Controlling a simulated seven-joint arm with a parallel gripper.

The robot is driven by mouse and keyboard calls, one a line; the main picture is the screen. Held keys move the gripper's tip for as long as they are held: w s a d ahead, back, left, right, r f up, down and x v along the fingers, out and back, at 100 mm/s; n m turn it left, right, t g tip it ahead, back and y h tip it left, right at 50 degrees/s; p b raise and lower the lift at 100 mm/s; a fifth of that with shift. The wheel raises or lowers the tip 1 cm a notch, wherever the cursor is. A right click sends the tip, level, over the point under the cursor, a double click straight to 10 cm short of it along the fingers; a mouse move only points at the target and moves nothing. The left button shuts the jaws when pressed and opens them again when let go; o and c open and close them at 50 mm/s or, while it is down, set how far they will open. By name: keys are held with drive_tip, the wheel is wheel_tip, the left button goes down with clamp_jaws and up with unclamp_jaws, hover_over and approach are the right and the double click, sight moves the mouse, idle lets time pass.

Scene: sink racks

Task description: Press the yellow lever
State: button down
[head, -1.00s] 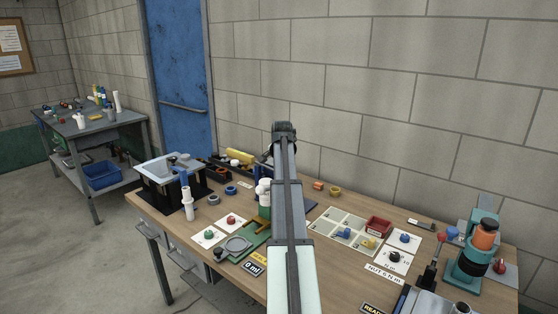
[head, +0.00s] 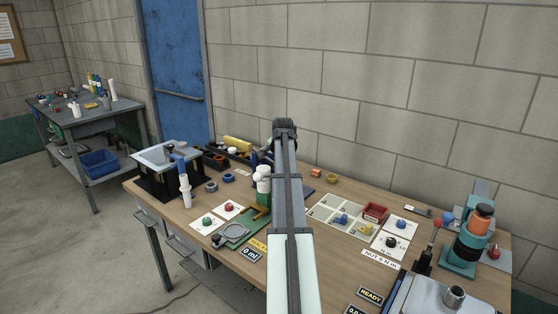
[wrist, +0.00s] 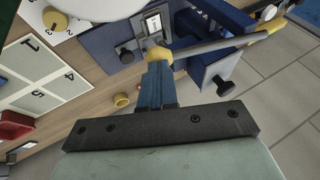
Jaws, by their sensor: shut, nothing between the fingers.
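In the wrist view, a long grey lever with a yellow grip (wrist: 272,26) runs across a dark blue device at the upper right. A rounded yellow piece (wrist: 157,57) at the lever's near end sits just beyond my fingertips; I cannot tell whether they touch it. My gripper (wrist: 156,72), with blue fingers, is shut with nothing held, in front of the device. In the head view my own arm hides the gripper and most of the device.
A numbered mat (head: 335,215) and a red bin (head: 376,212) lie right of my arm. A teal machine (head: 470,243) stands at the bench's right end. A green board (head: 240,232) and a white pump-like piece (head: 185,188) are on the left. The wall is close behind.

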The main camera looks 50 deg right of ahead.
drive_tip(key=v, duration=1.4)
drive_tip(key=shift+d, duration=0.3)
idle(0.4)
